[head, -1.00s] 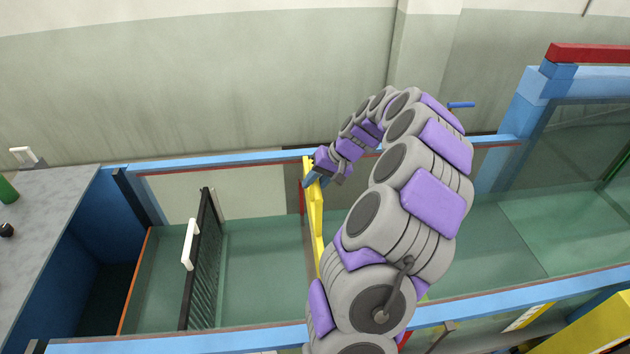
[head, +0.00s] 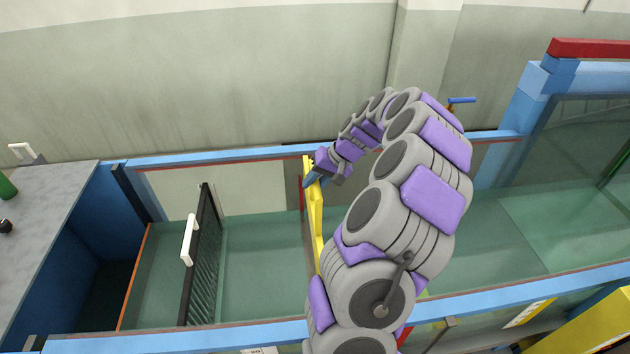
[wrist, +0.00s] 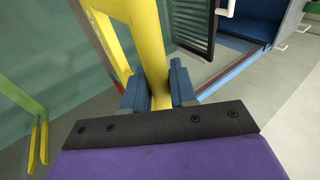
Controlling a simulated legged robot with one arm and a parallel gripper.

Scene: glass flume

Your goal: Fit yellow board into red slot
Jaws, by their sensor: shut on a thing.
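The yellow board (head: 316,212) stands across the flume in the middle of the head view, its lower part hidden behind my arm. My gripper (head: 310,180) is shut on its far upper part. In the wrist view my gripper (wrist: 158,88) has a blue finger on each side of a yellow bar of the board (wrist: 140,32). The red slot (head: 301,196) shows as a thin red strip on the far wall, right beside the board. A bit of red (head: 404,335) also shows at the near wall beside my arm. How deep the board sits is hidden.
A black grille (head: 203,250) with a white handle (head: 188,240) stands across the flume to the left. Blue rails (head: 200,340) run along both flume walls. A grey counter (head: 40,210) is at far left. A yellow object (head: 595,325) is at lower right.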

